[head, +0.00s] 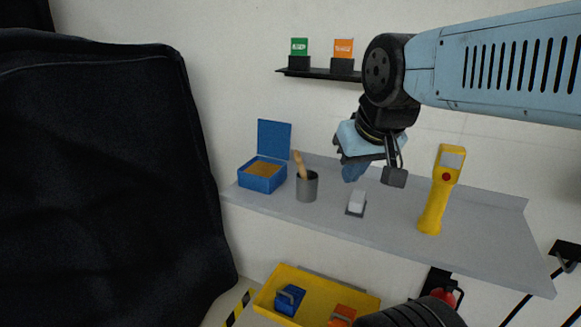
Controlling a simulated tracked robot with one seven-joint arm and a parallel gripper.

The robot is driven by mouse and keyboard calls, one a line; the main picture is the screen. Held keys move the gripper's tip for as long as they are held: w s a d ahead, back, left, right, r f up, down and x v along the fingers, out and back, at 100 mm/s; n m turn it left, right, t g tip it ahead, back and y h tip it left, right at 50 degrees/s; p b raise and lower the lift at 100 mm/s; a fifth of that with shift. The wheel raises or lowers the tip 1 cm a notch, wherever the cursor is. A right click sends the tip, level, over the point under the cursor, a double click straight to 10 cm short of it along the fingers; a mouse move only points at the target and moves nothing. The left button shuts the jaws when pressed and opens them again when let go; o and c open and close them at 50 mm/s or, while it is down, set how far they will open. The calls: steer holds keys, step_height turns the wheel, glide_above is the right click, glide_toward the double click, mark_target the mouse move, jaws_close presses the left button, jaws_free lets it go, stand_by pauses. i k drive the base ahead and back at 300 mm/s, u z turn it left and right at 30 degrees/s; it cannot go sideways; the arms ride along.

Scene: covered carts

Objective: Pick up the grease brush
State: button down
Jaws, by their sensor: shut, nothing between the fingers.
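The grease brush (299,164) seems to be the tool whose light wooden handle sticks up out of a grey cup (307,190). The handle leans a little to the left, and its lower end is hidden inside the cup. The cup stands on the grey shelf (400,218), right of a blue box. My gripper (352,178) hangs over the shelf to the right of the cup, apart from the brush. Its fingers point down, and they are shut and empty.
The open blue box (262,178) has its lid up. A small white block (357,202) on a dark base sits below my gripper. A yellow handheld device (439,192) stands to the right. A yellow tray (268,293) is below. A dark covered cart (100,180) fills the left.

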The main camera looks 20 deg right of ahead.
mark_target(301, 169)
steer(key=z, duration=0.2)
steer(key=i, duration=0.4)
steer(key=u, duration=0.95)
steer(key=k, duration=1.75)
steer(key=z, duration=0.45)
steer(key=i, duration=1)
steer(key=u, duration=0.15)
